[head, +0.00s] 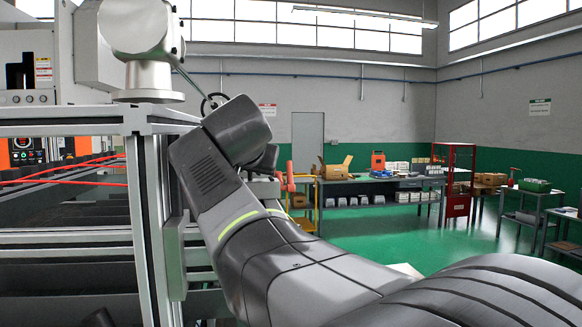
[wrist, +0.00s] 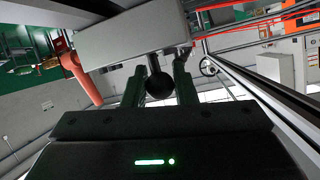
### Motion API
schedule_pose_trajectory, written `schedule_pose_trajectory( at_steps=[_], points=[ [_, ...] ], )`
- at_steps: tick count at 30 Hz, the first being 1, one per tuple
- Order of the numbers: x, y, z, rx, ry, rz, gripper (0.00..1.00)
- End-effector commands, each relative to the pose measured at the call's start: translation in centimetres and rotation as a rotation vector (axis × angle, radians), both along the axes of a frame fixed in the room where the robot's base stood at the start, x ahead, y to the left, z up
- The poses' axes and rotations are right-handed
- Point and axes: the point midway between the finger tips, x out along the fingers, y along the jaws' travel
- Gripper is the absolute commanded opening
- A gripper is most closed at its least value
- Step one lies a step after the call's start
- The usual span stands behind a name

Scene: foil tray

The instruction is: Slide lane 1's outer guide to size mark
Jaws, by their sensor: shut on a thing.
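In the wrist view, my gripper (wrist: 160,68) has one dark finger on each side of a round black knob (wrist: 159,86) and is shut on it. A plain light grey block (wrist: 130,36) lies just beyond the fingertips, and the knob appears joined to it. I cannot tell whether this block is lane 1's outer guide. No size mark is readable in either view. In the head view my gripper is hidden behind my own dark arm, beside the metal frame.
An aluminium frame post (head: 150,215) stands close left of my arm, with thin red lines (head: 75,172) across the frame. The wrist view shows a long rail (wrist: 262,84) on the right and an orange-red part (wrist: 78,68) on the left. Workbenches (head: 375,182) stand far back on open green floor.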

Motion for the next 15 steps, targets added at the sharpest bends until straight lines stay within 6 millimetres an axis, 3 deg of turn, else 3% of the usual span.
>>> schedule_pose_trajectory(
  at_steps=[14,15],
  points=[
    [0.35,0.09,0.05,0.0,-0.001,0.0,0.0],
    [0.35,0.08,0.05,0.0,-0.001,0.0,0.33]
  ],
)
